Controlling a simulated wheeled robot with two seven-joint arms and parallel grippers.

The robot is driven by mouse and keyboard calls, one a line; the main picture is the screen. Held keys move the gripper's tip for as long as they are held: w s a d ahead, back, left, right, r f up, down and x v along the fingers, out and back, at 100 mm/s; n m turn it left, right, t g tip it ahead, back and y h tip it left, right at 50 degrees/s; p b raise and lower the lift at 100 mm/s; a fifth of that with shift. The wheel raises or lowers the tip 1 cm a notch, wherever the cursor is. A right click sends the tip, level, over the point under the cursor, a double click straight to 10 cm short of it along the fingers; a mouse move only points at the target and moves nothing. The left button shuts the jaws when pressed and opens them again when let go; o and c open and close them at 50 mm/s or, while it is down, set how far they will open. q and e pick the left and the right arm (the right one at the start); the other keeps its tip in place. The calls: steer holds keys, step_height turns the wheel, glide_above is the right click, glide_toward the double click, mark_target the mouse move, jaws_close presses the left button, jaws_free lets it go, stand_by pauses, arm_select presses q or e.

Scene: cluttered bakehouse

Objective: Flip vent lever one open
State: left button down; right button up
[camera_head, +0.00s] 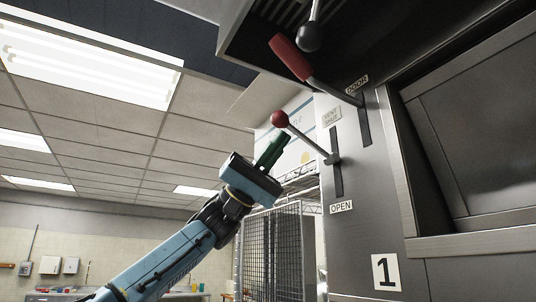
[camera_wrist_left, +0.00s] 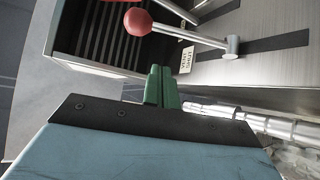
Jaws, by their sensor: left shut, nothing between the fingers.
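The vent lever (camera_head: 308,137) has a red ball knob (camera_head: 279,119) on a metal rod. It pivots in a dark vertical slot (camera_head: 337,175) on the steel oven front, with a vent shut label (camera_head: 332,115) above and an OPEN label (camera_head: 341,207) below. The rod slants up and left from its pivot. My left gripper (camera_head: 268,152) is shut and empty, its green fingers just below and left of the knob, seemingly apart from it. In the left wrist view the closed fingers (camera_wrist_left: 162,86) point toward the lever, with the knob (camera_wrist_left: 137,21) beyond them. My right gripper is out of view.
A second lever with a red grip (camera_head: 290,57) and DOOR label (camera_head: 357,84) is above right. A dark ball-ended lever (camera_head: 310,37) hangs near the hood. A number 1 plate (camera_head: 386,272) marks the oven. A wire rack (camera_head: 272,250) stands behind my left arm.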

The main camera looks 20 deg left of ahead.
mark_target(303, 137)
arm_select(q)
steer(key=s+d, duration=0.1)
steer(key=s+d+p, duration=0.1)
steer(key=d, duration=0.1)
steer(key=shift+s+d, duration=0.2)
steer(key=shift+s, duration=0.05)
stand_by(0.4)
steer(key=shift+a, duration=0.1)
